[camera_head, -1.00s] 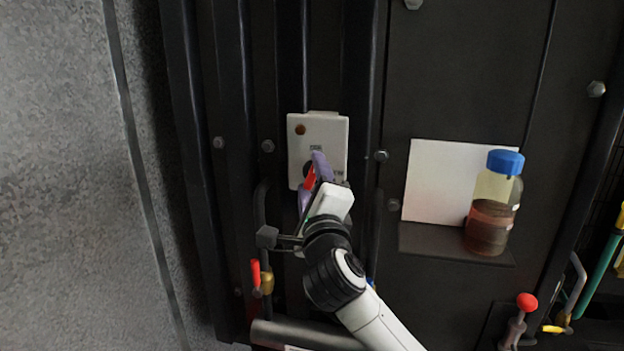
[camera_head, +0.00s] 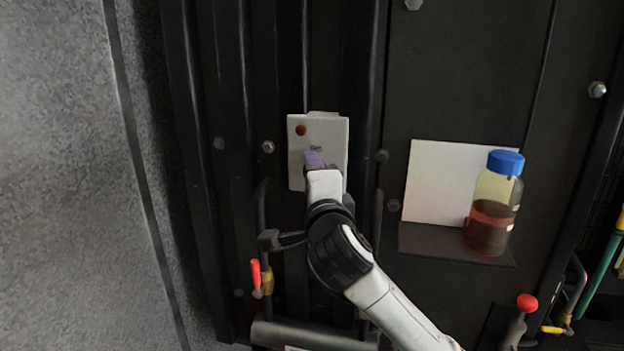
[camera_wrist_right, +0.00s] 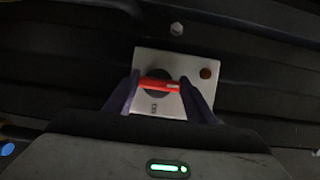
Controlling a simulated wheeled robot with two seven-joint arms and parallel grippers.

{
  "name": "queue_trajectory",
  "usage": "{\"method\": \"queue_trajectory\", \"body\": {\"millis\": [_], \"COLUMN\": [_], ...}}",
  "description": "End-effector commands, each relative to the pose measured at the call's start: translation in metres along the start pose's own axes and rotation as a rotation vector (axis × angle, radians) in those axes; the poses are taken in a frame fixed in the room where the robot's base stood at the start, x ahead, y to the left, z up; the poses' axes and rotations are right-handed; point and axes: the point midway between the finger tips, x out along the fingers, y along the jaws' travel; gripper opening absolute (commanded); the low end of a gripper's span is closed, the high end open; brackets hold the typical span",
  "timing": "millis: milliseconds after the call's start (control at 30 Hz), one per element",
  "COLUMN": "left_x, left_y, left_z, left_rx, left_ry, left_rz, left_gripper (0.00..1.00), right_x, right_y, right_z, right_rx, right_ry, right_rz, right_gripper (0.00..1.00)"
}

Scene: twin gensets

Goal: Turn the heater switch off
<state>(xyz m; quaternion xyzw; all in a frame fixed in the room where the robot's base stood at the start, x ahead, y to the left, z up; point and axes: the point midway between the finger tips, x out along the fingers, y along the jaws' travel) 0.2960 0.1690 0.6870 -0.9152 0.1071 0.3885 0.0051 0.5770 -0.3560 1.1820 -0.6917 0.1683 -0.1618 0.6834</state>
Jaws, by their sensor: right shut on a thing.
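The heater switch is a red bar handle (camera_wrist_right: 160,85) on a dark round base, on a pale switch plate (camera_head: 335,135) fixed to the dark machine wall. The plate also shows in the right wrist view (camera_wrist_right: 178,58), with an amber lamp (camera_wrist_right: 205,73). My right gripper (camera_wrist_right: 161,92) has its two purple fingers at the ends of the red handle and is shut on it. The handle lies nearly crosswise in the right wrist view. In the head view, my right gripper (camera_head: 314,160) hides the handle and the lower middle of the plate. My left gripper is not in view.
A blue-capped bottle (camera_head: 490,215) with reddish liquid stands on a small shelf (camera_head: 440,243) at the right, before a white sheet (camera_head: 436,180). A red-handled valve (camera_head: 256,274) is below left of the plate. A red-knobbed lever (camera_head: 526,303) is at lower right.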

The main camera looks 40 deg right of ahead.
Motion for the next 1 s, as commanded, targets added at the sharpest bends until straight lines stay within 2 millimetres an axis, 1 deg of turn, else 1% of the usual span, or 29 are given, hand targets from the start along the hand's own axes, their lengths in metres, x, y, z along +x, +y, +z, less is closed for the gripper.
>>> {"method": "queue_trajectory", "body": {"millis": [167, 200, 267, 300, 567, 667, 767, 1000], "left_x": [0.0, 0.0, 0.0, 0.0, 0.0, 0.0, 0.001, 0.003], "left_y": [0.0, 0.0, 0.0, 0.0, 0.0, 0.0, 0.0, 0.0], "left_z": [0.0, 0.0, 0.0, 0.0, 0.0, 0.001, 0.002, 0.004], "left_rx": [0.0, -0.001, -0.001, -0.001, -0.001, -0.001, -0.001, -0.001], "left_ry": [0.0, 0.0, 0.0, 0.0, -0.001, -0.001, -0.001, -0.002], "left_rz": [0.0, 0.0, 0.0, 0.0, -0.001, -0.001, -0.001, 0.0], "left_gripper": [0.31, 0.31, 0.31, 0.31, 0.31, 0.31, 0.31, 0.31], "right_x": [0.0, 0.0, 0.0, 0.0, 0.0, -0.004, -0.015, -0.063], "right_y": [0.002, 0.002, 0.002, 0.002, 0.001, 0.001, 0.001, 0.002], "right_z": [0.0, 0.0, 0.0, 0.0, 0.0, 0.0, 0.001, 0.001], "right_rx": [-0.004, -0.004, -0.004, -0.004, -0.001, -0.001, -0.001, 0.001], "right_ry": [0.001, 0.001, 0.001, 0.001, 0.001, -0.001, -0.003, -0.003], "right_rz": [0.005, 0.005, 0.004, 0.004, 0.001, 0.0, 0.0, 0.002], "right_gripper": [0.28, 0.52, 0.62, 0.69, 0.69, 0.69, 0.69, 0.69]}}
